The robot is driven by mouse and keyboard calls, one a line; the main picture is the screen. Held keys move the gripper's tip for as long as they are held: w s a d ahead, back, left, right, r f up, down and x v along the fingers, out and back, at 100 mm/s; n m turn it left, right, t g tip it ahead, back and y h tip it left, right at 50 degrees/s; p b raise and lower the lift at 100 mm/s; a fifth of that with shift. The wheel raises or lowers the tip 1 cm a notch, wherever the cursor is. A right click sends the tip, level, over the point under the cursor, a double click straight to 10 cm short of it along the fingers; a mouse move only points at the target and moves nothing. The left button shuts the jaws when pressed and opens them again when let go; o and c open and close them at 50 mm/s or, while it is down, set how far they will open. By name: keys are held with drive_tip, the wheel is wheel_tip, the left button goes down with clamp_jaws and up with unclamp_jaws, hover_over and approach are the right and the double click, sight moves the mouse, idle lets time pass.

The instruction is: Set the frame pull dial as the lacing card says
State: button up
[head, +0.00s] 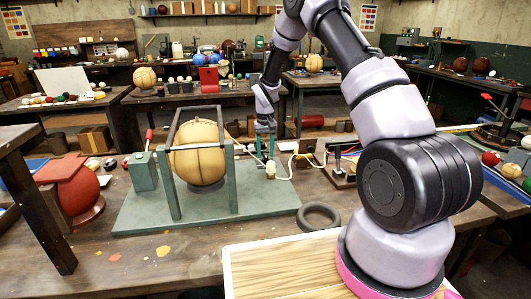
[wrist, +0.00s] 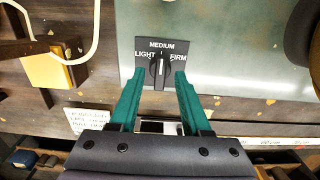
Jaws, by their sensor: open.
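The frame pull dial (wrist: 160,67) is a black knob on a dark plate marked LIGHT at left, MEDIUM at top and FIRM at right. Its white line looks upright, toward MEDIUM. My gripper (wrist: 157,75) is open, its green fingers on either side of the knob; I cannot tell whether they touch it. In the head view my gripper (head: 265,150) points down at the right end of the green frame base (head: 140,220). A white card (wrist: 88,122) with small print, perhaps the lacing card, is partly hidden by my gripper; I cannot read it.
A tan laced ball (head: 197,160) sits in the green upright frame (head: 171,185) left of my gripper. A white cord (wrist: 93,45) runs to a yellow block (wrist: 47,68). A dark ring (head: 318,215) lies on the bench, and a red ball (head: 75,195) stands at left.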

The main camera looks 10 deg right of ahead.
drive_tip(key=shift+f, duration=0.3)
clamp_jaws()
drive_tip(key=shift+n, duration=0.3)
drive_tip(key=n, duration=1.1)
drive_tip(key=shift+n, duration=0.3)
